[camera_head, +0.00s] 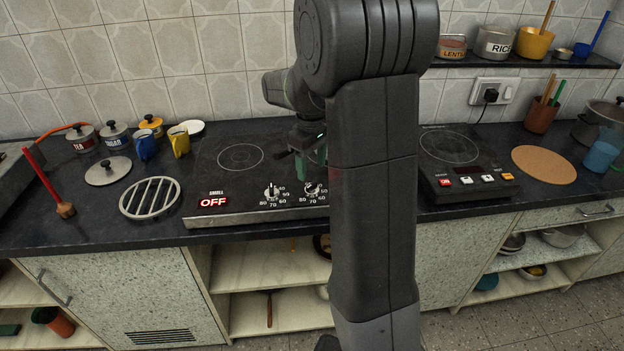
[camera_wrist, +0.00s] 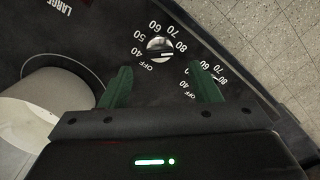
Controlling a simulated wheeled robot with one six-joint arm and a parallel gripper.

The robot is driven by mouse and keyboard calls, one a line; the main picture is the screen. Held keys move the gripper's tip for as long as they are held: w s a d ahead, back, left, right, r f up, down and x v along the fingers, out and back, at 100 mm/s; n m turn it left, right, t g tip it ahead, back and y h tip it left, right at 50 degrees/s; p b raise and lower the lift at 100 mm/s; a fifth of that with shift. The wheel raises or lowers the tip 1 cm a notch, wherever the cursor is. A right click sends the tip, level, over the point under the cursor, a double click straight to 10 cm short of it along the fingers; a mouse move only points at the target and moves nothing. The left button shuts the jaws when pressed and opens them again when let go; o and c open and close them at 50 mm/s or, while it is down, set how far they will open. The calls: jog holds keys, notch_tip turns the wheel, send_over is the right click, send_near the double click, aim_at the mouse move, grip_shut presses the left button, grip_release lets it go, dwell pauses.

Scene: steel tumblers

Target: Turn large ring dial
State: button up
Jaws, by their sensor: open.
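The hob (camera_head: 205,180) has two round dials on its front panel. The dial nearer the LARGE label (camera_wrist: 62,8), which I take as the large ring dial (camera_wrist: 159,48), is silver and black, ringed by OFF and numbers from 40 to 80. In the head view this dial (camera_head: 311,188) shows just left of my arm. The other dial (camera_head: 271,192) is beside it; my finger partly covers it in the wrist view. My gripper (camera_wrist: 160,70) is open and empty, its green fingers short of the large ring dial and on either side of it in the picture. Its pointer setting is unclear.
A pale-walled round vessel (camera_wrist: 48,92) stands on the hob at left in the wrist view. In the head view, a red SMALL display (camera_head: 213,202) reads OFF. A metal trivet (camera_head: 150,197) lies left of the hob. A separate cooker (camera_head: 460,165) stands at right.

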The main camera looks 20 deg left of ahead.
aim_at(312, 184)
notch_tip(312, 184, down, 5)
jog(key=shift+f, duration=0.15)
jog(key=c, duration=1)
